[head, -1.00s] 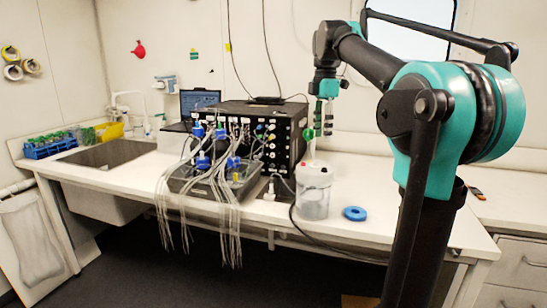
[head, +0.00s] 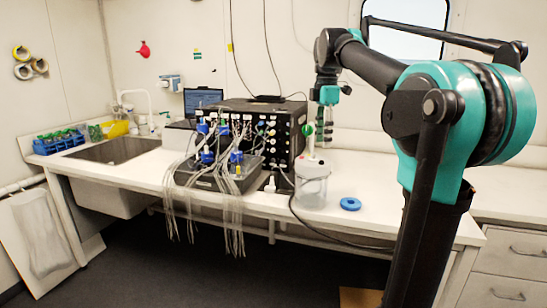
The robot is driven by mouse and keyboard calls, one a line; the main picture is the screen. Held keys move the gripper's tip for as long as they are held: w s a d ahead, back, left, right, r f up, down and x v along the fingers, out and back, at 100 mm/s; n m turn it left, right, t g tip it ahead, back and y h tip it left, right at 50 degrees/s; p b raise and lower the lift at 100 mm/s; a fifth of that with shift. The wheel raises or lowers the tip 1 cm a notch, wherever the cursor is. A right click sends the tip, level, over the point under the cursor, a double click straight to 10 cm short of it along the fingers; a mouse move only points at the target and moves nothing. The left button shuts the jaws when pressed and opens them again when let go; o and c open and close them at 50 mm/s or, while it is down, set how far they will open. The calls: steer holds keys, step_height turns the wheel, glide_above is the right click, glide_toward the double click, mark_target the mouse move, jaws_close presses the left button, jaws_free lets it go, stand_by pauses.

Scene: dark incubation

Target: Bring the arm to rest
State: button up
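My arm rises on the right in the head view, with a large teal joint (head: 460,112). Its dark forearm reaches left and its end points down over the bench. My gripper (head: 325,127) hangs above and behind a clear jar with a white lid (head: 313,188), in front of the grey wall.
A grey tray with blue-capped bottles and hanging tubes (head: 205,180) stands in front of the rack. A blue ring (head: 350,204) lies right of the jar. The white bench (head: 400,222) is clear there. A sink (head: 115,150) and blue tube rack (head: 60,142) are left.

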steer(key=s+d+f+m+t, duration=0.1)
steer(key=s+f+m, duration=0.3)
steer(key=f, duration=0.6)
steer(key=s+d+f+m+t, duration=0.1)
steer(key=s+f+m, duration=0.1)
steer(key=f+m, duration=0.6)
steer(key=s+d+f+m+t, duration=0.1)
steer(key=s+f+m, duration=0.3)
steer(key=s+f, duration=0.3)
steer(key=s+f+m+t, duration=0.1)
steer(key=s+f+m, duration=0.3)
steer(key=s+f, duration=0.4)
step_height(320, 180, down, 6)
steer(key=shift+s+d+r, duration=0.1)
steer(key=shift+s+d, duration=0.05)
steer(key=shift+d, duration=0.25)
